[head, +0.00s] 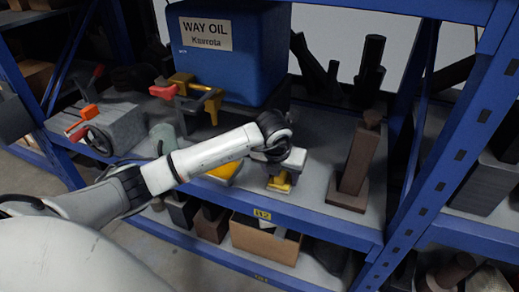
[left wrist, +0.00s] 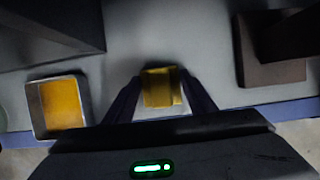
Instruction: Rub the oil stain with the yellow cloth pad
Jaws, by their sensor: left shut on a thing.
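My left gripper (head: 279,176) reaches in over the middle shelf from the left. It is shut on a yellow cloth pad (head: 280,186), which sits between its two fingers in the left wrist view (left wrist: 160,88). The pad is close above or on the grey shelf surface near the front edge; I cannot tell whether it touches. A shallow metal tray with a yellow-orange inside (left wrist: 61,102) stands to the left of the pad, and partly shows behind my arm in the head view (head: 226,171). I cannot make out the oil stain. My right gripper is not in view.
A brown block with an upright post (head: 352,178) stands to the right. The blue WAY OIL box (head: 228,55) and a red-and-yellow clamp (head: 190,95) are behind. A blue rack post (head: 445,130) bounds the right side. Shelf surface is clear around the pad.

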